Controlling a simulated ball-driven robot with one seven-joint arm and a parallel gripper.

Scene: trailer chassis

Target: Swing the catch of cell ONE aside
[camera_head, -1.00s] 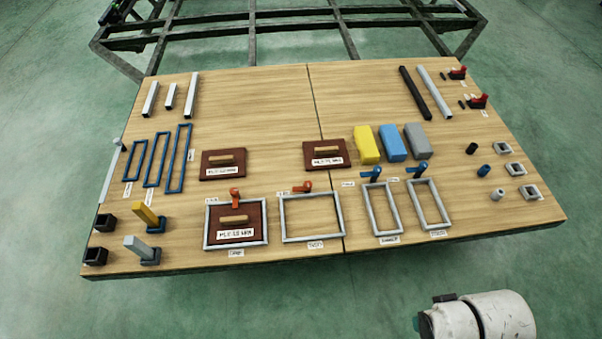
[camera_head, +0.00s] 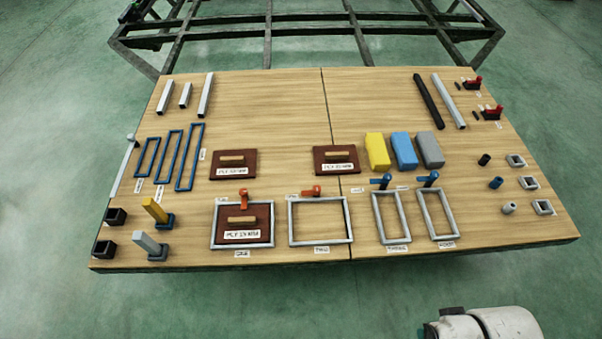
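Cell ONE (camera_head: 214,230) is a grey frame at the front left of the table, with a small label below it. A dark red-brown plate (camera_head: 262,222) with a wooden handle and a white label lies inside the frame. The orange-red catch of cell ONE (camera_head: 243,195) sits at the middle of the frame's far edge; its exact turn is too small to tell. My gripper is not in view. Only a white rounded part of my arm (camera_head: 500,324) shows at the bottom right, off the table's front edge.
Cell TWO (camera_head: 291,222) is an empty frame to the right with its own orange catch (camera_head: 312,190). Two narrower frames have blue catches (camera_head: 431,178). Upright posts (camera_head: 148,244) stand on the left. Two plates (camera_head: 234,172) and coloured blocks (camera_head: 404,150) lie behind.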

